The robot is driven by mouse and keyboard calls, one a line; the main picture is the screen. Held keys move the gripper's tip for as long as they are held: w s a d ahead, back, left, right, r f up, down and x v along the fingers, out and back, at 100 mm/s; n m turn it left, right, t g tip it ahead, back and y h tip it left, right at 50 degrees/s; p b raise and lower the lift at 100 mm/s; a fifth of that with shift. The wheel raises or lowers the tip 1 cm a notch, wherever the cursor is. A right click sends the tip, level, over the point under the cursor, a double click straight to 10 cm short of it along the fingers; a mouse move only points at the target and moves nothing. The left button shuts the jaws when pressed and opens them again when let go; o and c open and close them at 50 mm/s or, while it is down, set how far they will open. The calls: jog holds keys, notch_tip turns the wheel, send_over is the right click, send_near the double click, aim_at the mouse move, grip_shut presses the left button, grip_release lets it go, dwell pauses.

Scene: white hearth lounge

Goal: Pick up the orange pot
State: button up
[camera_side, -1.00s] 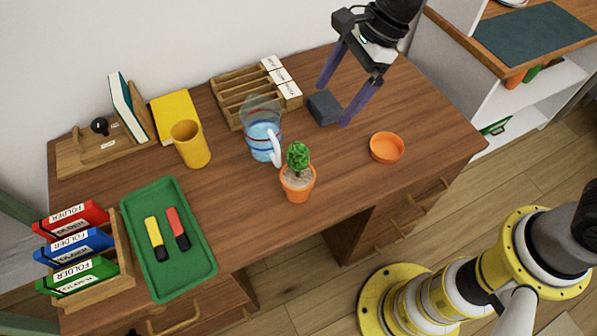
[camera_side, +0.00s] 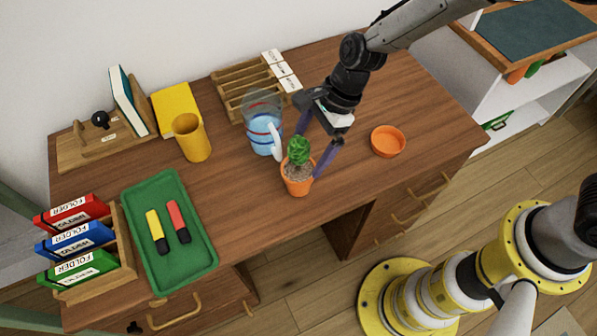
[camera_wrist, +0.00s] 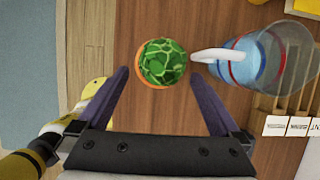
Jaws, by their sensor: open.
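The orange pot (camera_side: 298,184) stands upright on the wooden desk near its front edge, with a green cactus-like plant in it. In the wrist view the plant (camera_wrist: 163,62) hides most of the pot, and only a thin orange rim (camera_wrist: 141,73) shows. My gripper (camera_side: 311,160) is open, with its purple fingers pointing down around the pot's upper part in the side view. In the wrist view my gripper (camera_wrist: 160,75) has one finger to either side of the plant. I cannot tell whether a finger touches the pot.
A clear jug (camera_side: 263,125) with blue liquid stands close behind-left of the pot, its white handle (camera_wrist: 212,55) near my finger. An orange dish (camera_side: 388,141) lies to the right. A green tray (camera_side: 172,275) with two markers and a yellow cup (camera_side: 192,140) are left.

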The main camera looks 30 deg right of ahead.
aim_at(296, 169)
jog(key=shift+x, duration=1.8)
jog(key=shift+a, duration=0.1)
jog(key=shift+r, duration=0.1)
grip_shut()
